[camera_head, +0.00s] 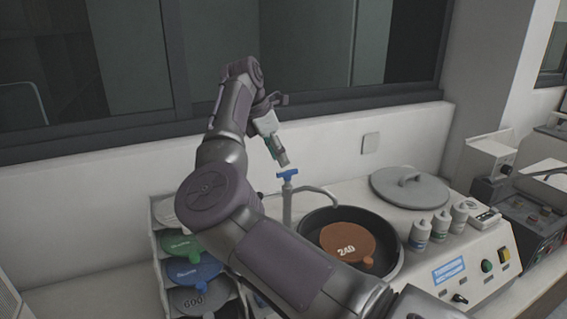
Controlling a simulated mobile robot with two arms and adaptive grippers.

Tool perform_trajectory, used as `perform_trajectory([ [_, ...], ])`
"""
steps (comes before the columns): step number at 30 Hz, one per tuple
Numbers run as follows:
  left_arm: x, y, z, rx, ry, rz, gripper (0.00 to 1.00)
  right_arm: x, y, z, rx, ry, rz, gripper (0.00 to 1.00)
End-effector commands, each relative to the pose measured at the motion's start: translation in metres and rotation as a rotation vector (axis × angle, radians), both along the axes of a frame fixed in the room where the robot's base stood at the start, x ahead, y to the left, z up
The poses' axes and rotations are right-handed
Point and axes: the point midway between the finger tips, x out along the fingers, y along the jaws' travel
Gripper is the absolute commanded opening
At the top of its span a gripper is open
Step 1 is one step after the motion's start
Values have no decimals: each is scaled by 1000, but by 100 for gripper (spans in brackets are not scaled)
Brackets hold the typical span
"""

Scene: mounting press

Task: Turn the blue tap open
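The blue tap (288,174) has a small blue handle on top of an upright grey post, with a curved spout running right over a dark basin. My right arm reaches in from the lower right and bends back at the wrist. My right gripper (282,160) points down and to the right, with its tips just above and slightly left of the blue handle. A small gap seems to show between them. The fingers are seen nearly edge-on, so their opening is not clear. My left gripper is not in view.
The round black basin (396,268) holds a brown disc (345,232) marked 240. A grey lid (405,190), several small bottles (440,224) and a control panel lie to the right. A rack of coloured discs (195,272) stands left. A wall and window (330,50) are behind.

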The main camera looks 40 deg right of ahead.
Motion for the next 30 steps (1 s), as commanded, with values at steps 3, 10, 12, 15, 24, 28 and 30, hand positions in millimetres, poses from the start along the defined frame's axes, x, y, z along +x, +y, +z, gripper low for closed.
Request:
perform_trajectory([
  [3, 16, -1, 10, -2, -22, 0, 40, -3, -7, -16, 1, 2, -1, 36],
  [10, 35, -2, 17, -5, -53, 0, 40, -5, -14, -35, 0, 0, 0, 36],
  [12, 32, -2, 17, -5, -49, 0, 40, -5, -15, -37, 0, -1, 0, 36],
  [15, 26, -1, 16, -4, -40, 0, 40, -5, -15, -38, 0, -1, 0, 36],
  [24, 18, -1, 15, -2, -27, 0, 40, -5, -15, -38, 0, -1, 0, 8],
  [28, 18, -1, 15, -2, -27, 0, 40, -5, -15, -37, 0, -1, 0, 0],
  [30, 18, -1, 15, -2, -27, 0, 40, -5, -15, -37, 0, -1, 0, 0],
])
